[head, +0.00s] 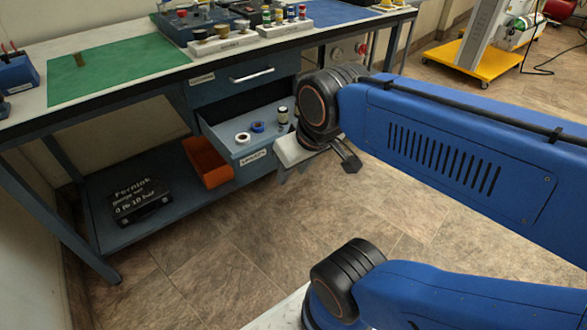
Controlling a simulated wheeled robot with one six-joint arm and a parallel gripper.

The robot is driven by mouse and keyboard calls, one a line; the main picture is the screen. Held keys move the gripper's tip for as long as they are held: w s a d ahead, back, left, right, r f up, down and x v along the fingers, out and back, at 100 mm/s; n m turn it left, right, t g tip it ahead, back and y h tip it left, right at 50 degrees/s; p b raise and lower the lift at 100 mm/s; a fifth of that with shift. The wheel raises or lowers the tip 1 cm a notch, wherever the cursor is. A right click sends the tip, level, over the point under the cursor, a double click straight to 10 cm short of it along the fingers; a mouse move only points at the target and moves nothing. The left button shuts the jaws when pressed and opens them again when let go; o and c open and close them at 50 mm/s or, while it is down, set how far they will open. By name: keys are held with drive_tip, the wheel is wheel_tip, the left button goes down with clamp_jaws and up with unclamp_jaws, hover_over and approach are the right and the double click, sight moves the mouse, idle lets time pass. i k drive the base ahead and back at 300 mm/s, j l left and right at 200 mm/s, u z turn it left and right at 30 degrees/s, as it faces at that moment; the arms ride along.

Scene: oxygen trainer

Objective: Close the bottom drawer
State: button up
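The bottom drawer (218,137) is grey-blue and stands pulled out under the workbench, below a shut upper drawer with a silver handle (252,75). Inside it are a white tape roll (242,138), a blue tape roll (258,127) and a small dark-and-light bottle (282,116). The drawer's front carries a white label (253,157). My gripper (345,160) is at the drawer's right front, with dark finger parts pointing down and right. My wrist hides the drawer's right end. Whether the gripper touches the drawer or is open cannot be told.
An orange bin (207,162) stands left of the drawer on the lower shelf (95,212), with a black case (139,200) further left. The tiled floor (225,255) in front of the bench is clear. A yellow cart (465,62) stands at the back right.

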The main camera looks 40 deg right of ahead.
sight(251, 163)
drive_tip(key=z, duration=0.65)
drive_tip(key=k+l+z, duration=0.4)
drive_tip(key=l, duration=0.15)
drive_tip(key=i, duration=0.05)
